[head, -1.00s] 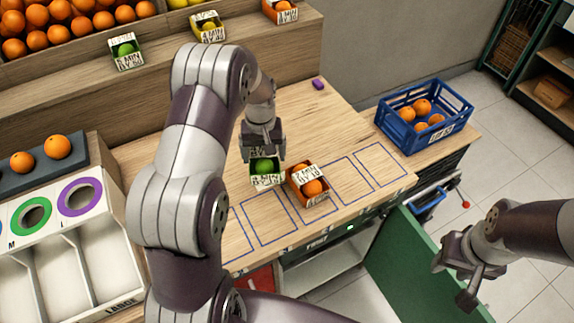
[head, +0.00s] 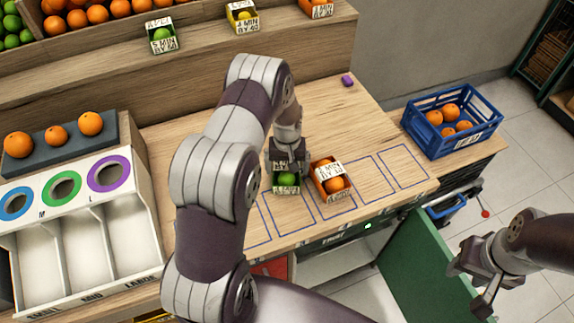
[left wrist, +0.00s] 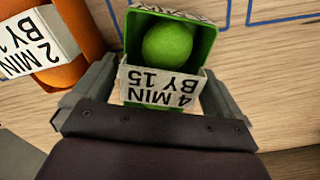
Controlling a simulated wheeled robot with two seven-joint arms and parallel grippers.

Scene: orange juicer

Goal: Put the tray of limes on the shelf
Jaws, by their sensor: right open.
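The small green tray (head: 286,189) holding a lime (head: 287,179) stands on the wooden counter in the head view. In the left wrist view the tray (left wrist: 207,45) lies between my fingers, with its lime (left wrist: 168,43) and a "4 MIN BY 15" label facing me. My left gripper (head: 287,165) is low over the tray with its fingers on both sides, apparently not clamped; its fingers also show in the left wrist view (left wrist: 160,95). The stepped wooden shelf (head: 210,75) runs along the back. My right gripper (head: 476,285) is open and empty at the right.
An orange tray (head: 333,180) stands close beside the green one. Another green tray (head: 162,36) and a yellow tray (head: 242,16) stand on the shelf. A blue crate of oranges (head: 452,121) is at the right. Blue outlined slots mark the counter, and those at right are empty.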

